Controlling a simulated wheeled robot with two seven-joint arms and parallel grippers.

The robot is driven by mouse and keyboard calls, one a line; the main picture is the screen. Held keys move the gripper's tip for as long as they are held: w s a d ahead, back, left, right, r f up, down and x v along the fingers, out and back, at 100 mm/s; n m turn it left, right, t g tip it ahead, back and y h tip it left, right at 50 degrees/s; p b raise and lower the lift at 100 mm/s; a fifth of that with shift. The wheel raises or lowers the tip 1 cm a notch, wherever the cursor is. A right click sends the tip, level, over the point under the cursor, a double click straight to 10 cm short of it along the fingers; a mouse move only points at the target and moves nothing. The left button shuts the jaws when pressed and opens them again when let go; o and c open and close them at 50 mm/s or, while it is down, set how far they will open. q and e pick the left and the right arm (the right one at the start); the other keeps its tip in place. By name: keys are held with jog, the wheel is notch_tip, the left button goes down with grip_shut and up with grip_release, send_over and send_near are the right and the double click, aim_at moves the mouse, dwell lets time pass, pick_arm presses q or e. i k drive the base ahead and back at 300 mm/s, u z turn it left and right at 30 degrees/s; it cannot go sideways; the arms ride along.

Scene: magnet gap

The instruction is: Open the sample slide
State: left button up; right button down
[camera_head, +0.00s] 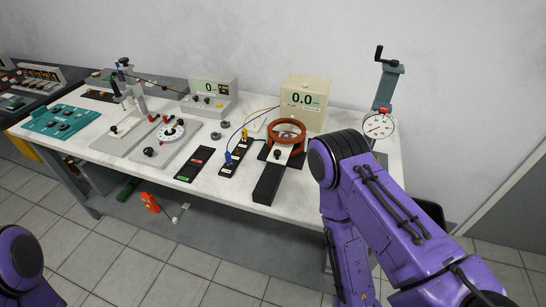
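What looks like the sample slide (281,154) is a pale plate with a small black knob. It lies at the copper-coloured ring (287,127), on a black track (269,184) that runs toward the table's front edge. Part of the slide is hidden by the ring, so I cannot tell how far in it sits. My purple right arm stands close on the right of the track, its forearm pointing down in front of the table. Only a purple part of my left arm shows at the lower left. Neither gripper is in view.
A display box (305,101) reading 0.0 stands behind the ring. A crank stand with a dial (379,126) is at the back right. A black strip with plugged cables (236,158) and a red-green button panel (194,163) lie left of the track on the white table (222,196).

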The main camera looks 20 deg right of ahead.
aim_at(279, 155)
jog(key=u, duration=0.8)
jog(key=i, duration=0.25)
jog(key=z, duration=1.65)
